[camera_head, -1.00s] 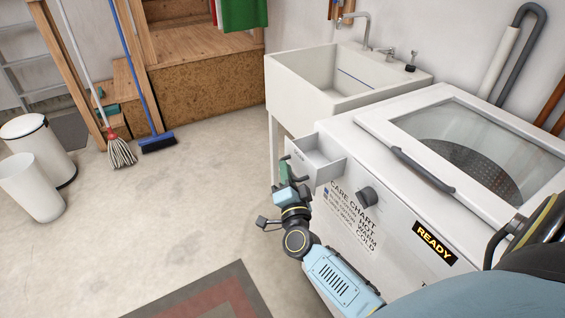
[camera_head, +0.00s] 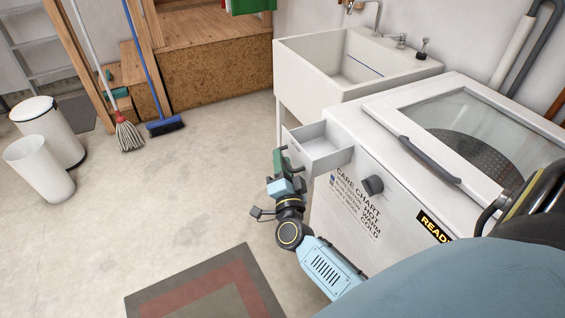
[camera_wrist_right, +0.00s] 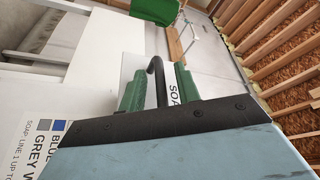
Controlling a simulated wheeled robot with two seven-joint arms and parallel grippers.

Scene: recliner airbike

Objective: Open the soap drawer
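The soap drawer (camera_head: 326,153) sticks out open from the front left of the white washing machine (camera_head: 345,245); its empty-looking inside shows. My right gripper (camera_head: 283,163) is at the drawer's front face, by its dark handle. In the right wrist view, the dark hooked handle (camera_wrist_right: 157,78) stands between the two green fingers of my right gripper (camera_wrist_right: 160,86), with a visible gap on its right side. Part of a "SOA" label (camera_wrist_right: 172,92) shows behind the fingers. My left gripper is not in view.
A white sink (camera_head: 315,75) stands behind the machine. A dark knob (camera_head: 373,185) and a care chart are on the machine's front. A mat (camera_head: 190,285) lies on the floor. The floor left of the drawer is clear up to a mop (camera_head: 127,135) and broom (camera_head: 165,126).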

